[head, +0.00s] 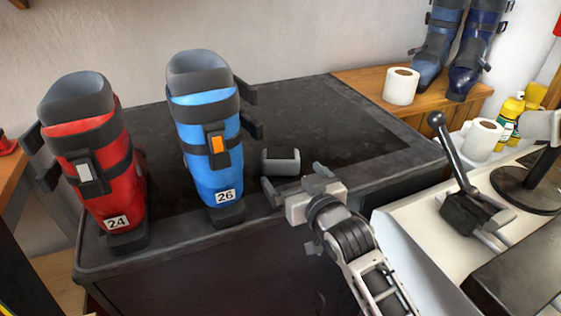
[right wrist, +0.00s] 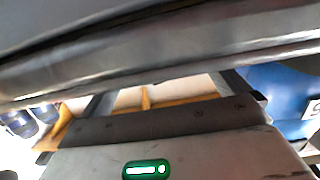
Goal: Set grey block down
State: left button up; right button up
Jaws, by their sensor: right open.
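A small grey block (head: 281,162) with a raised end on each side rests on the black bench top, right of the blue boot. My right gripper (head: 295,181) is open and empty at the bench's front edge, just short of the block. Its fingers point toward the block, and a gap seems to lie between them. In the right wrist view a wide grey band crosses the top, too close and blurred to name for sure. My left gripper is not in view.
A blue boot (head: 205,135) marked 26 and a red boot (head: 90,160) marked 24 stand at the left. A paper roll (head: 401,86) stands on the wooden shelf behind. A black lever (head: 455,150) rises at the right. The bench top (head: 320,110) behind the block is clear.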

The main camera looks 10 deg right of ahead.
aim_at(286, 169)
jog(key=shift+x, duration=2.75)
jog(key=shift+a, duration=0.15)
jog(key=c, duration=0.9)
